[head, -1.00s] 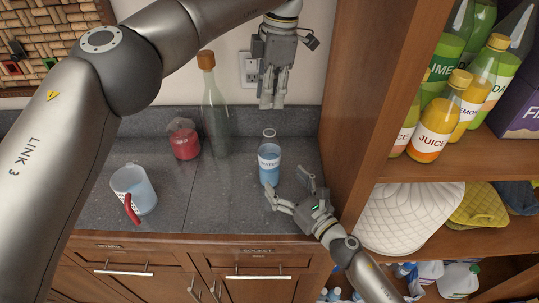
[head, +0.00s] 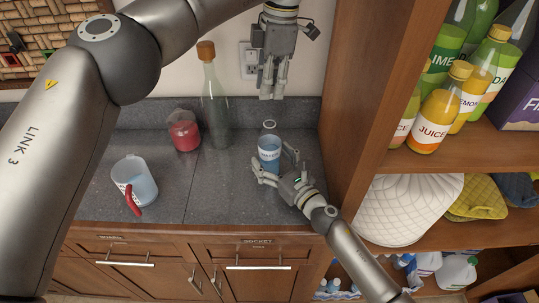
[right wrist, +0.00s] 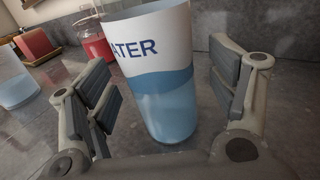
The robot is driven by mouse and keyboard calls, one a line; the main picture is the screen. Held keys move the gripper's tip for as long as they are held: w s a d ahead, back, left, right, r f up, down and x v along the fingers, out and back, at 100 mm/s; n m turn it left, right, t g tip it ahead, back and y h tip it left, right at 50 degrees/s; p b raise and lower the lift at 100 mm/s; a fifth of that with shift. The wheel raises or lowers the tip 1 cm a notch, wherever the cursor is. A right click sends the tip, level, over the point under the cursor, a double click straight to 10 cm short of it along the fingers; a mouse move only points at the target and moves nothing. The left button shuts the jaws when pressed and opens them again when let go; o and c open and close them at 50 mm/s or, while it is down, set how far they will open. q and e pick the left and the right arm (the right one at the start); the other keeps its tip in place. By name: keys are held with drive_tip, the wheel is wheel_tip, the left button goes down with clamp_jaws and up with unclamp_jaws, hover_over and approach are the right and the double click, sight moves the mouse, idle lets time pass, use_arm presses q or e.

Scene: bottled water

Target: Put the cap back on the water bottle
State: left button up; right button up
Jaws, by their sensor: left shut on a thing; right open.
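The water bottle (head: 269,158), clear with a white label and blue water, stands upright on the counter, its neck bare. In the right wrist view the bottle (right wrist: 165,85) stands between the fingers of my right gripper (right wrist: 165,95), with a gap on each side. This right gripper (head: 276,165) is open and comes from the front right, low beside the bottle. My left gripper (head: 272,88) points down above and behind the bottle, its fingers closed together. The cap cannot be made out; whatever the left fingers hold is hidden between them.
A measuring cup (head: 133,183) with a red handle stands at left on the counter (head: 200,200). A red jar (head: 184,133) and a tall corked bottle (head: 214,110) stand at the back. A wooden shelf side (head: 375,90) bounds the right. An outlet (head: 249,60) is on the wall.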

drive_tip(key=shift+w+a, duration=0.3)
drive_tip(key=shift+w, duration=0.15)
drive_tip(key=c, duration=1.5)
use_arm(q)
hover_over(270, 120)
drive_tip(key=shift+w+d+f, duration=0.1)
drive_tip(key=shift+w+f, duration=0.05)
drive_tip(key=shift+f, duration=2.3)
use_arm(e)
drive_tip(key=shift+c, duration=0.2)
use_arm(q)
drive_tip(key=shift+f, duration=0.1)
drive_tip(key=shift+f, duration=0.8)
drive_tip(key=shift+f, duration=0.55)
